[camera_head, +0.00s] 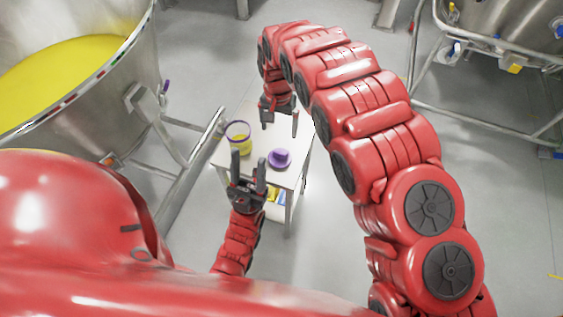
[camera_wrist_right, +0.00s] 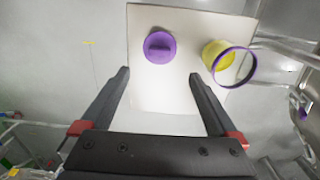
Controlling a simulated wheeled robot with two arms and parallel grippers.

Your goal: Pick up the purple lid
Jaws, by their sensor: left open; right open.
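The purple lid (camera_head: 280,158) lies flat on the small white table (camera_head: 226,160), right of its middle in the head view. It also shows in the right wrist view (camera_wrist_right: 160,46), round with a raised grip bar, beyond my fingers. My right gripper (camera_head: 281,120) is open and empty above the far part of the table, apart from the lid. In the right wrist view its fingertips (camera_wrist_right: 158,74) are spread, with the lid ahead between their lines. My left gripper (camera_head: 248,168) is open and empty at the table's near left edge, left of the lid.
A yellow container with a purple rim (camera_head: 239,138) stands on the table, left of the lid in the head view. A large steel vessel with yellow contents (camera_head: 60,75) stands at the left. Steel framework and another vessel (camera_head: 500,40) are at upper right. Grey floor is clear right of the table.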

